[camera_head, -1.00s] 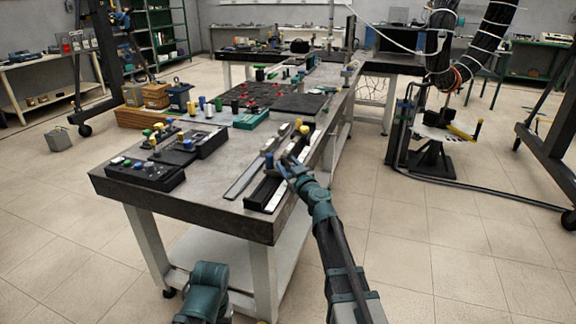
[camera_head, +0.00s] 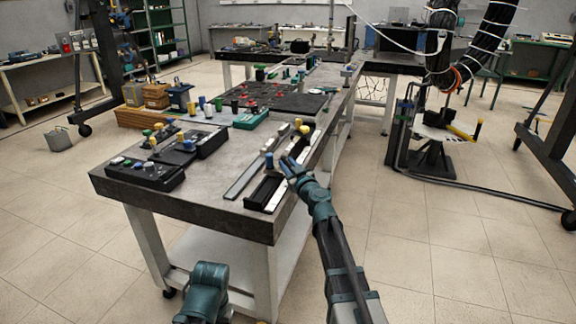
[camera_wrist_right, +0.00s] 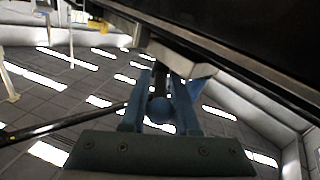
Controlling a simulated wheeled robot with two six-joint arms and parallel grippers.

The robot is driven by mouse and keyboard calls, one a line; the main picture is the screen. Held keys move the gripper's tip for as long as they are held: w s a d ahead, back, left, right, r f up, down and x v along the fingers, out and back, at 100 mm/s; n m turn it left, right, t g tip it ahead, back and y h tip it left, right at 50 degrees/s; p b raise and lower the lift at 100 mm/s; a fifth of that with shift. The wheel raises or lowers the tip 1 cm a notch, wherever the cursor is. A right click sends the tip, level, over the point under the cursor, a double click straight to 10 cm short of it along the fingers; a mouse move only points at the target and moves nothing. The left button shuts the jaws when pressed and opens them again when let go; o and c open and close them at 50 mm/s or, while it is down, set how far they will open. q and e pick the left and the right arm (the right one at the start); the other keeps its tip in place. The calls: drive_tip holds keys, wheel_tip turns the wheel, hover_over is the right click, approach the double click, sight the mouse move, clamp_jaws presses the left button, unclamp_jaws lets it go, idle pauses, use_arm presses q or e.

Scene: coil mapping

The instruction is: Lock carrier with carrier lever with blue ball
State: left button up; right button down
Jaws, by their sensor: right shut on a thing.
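The carrier is a long dark rail-like assembly (camera_head: 263,190) with a pale strip, along the right edge of the near table. My right gripper (camera_head: 287,165) is at its right side, by the table edge. In the right wrist view, the blue ball (camera_wrist_right: 160,110) of the carrier lever sits between the two blue fingers, and my right gripper (camera_wrist_right: 160,100) is shut on it. The lever's dark shaft runs up from the ball. A blue upright piece (camera_head: 269,161) stands just left of the gripper in the head view. My left gripper is not in view.
A yellow knob (camera_head: 304,130) stands further along the rail. Black control boxes (camera_head: 145,173) with coloured knobs are on the table's left part. A grey flat bar (camera_head: 245,178) lies left of the rail.

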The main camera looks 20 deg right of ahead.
drive_tip(key=shift+d+y, duration=0.1)
drive_tip(key=shift+y, duration=0.2)
idle(0.5)
drive_tip(key=shift+w+d+n+g+y, duration=0.1)
drive_tip(key=shift+d+n+g+y, duration=0.1)
drive_tip(key=shift+n+y, duration=0.35)
drive_tip(key=shift+w+d+n+g+y, duration=0.1)
drive_tip(key=shift+d+n+y, duration=0.05)
drive_tip(key=shift+n+y, duration=0.4)
drive_tip(key=n+y, duration=0.1)
drive_tip(key=n+g+y, duration=0.1)
drive_tip(key=y, duration=0.1)
drive_tip(key=d+n+g+y, duration=0.1)
drive_tip(key=shift+w+y, duration=0.3)
drive_tip(key=shift+w, duration=0.1)
drive_tip(key=n+g+y, duration=0.3)
drive_tip(key=y, duration=0.1)
drive_tip(key=shift+w+d+g, duration=0.25)
drive_tip(key=shift+d+g, duration=0.1)
drive_tip(key=shift+g, duration=0.05)
drive_tip(key=shift+n+g+y, duration=0.3)
drive_tip(key=shift+n+g, duration=0.1)
drive_tip(key=shift+n, duration=0.2)
drive_tip(key=shift+g, duration=0.4)
drive_tip(key=c, duration=0.7)
unclamp_jaws()
drive_tip(key=shift+c, duration=0.2)
